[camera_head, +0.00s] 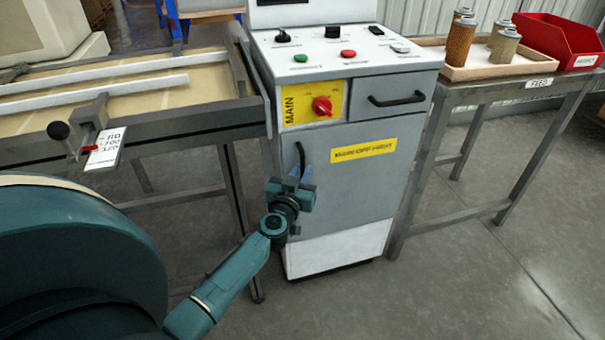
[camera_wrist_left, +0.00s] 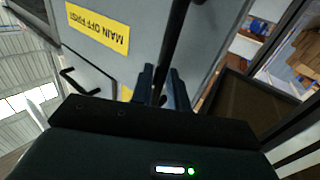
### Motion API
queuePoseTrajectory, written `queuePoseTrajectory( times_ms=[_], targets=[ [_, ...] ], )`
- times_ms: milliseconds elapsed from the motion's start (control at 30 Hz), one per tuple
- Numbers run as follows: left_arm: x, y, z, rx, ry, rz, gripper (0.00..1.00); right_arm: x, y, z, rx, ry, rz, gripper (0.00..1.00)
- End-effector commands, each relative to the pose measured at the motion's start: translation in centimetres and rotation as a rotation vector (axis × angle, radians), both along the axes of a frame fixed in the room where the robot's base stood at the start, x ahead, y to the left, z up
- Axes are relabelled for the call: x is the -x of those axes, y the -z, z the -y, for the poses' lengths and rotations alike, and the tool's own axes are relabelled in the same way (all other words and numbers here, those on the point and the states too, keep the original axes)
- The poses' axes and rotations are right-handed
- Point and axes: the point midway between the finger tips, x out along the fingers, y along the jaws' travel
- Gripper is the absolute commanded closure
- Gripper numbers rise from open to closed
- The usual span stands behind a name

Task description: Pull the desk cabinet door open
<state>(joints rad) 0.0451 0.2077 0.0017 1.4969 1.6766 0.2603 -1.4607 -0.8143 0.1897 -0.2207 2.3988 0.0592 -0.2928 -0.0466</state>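The desk cabinet is a grey cabinet with a sloped control top. Its grey door (camera_head: 345,195) looks flush with the front, with a yellow sign (camera_head: 363,150) at its upper part. A black vertical door handle (camera_head: 301,157) sits near the door's left edge. My left gripper (camera_head: 298,184) is at the handle's lower part. In the left wrist view, the handle (camera_wrist_left: 176,35) runs between the two close-set fingers (camera_wrist_left: 161,78), which look shut on it. The gripper hides the handle's lower end. My right gripper is not in view.
A drawer with a black handle (camera_head: 396,100) and a red main switch (camera_head: 322,106) are above the door. A conveyor table (camera_head: 190,125) stands left, and a table with a cartridge tray (camera_head: 480,70) and red bin (camera_head: 560,42) right. The floor (camera_head: 440,275) in front is clear.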

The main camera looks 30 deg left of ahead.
Motion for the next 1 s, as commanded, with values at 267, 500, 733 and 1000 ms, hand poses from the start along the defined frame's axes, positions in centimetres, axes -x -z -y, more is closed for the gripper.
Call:
queuePoseTrajectory(
  times_ms=[267, 500, 733, 1000],
  targets=[
    [-1.00, -0.04, -0.29, -0.001, 0.001, 0.000, 0.83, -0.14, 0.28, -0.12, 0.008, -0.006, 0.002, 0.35],
    [-0.96, -0.03, -0.28, 0.000, 0.001, 0.000, 0.91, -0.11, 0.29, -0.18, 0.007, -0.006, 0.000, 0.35],
    [-0.94, -0.03, -0.28, 0.000, 0.001, 0.000, 1.00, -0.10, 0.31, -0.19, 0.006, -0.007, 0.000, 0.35],
    [-0.93, -0.01, -0.27, 0.000, 0.000, 0.000, 1.00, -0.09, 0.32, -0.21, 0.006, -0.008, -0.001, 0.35]
  ],
)
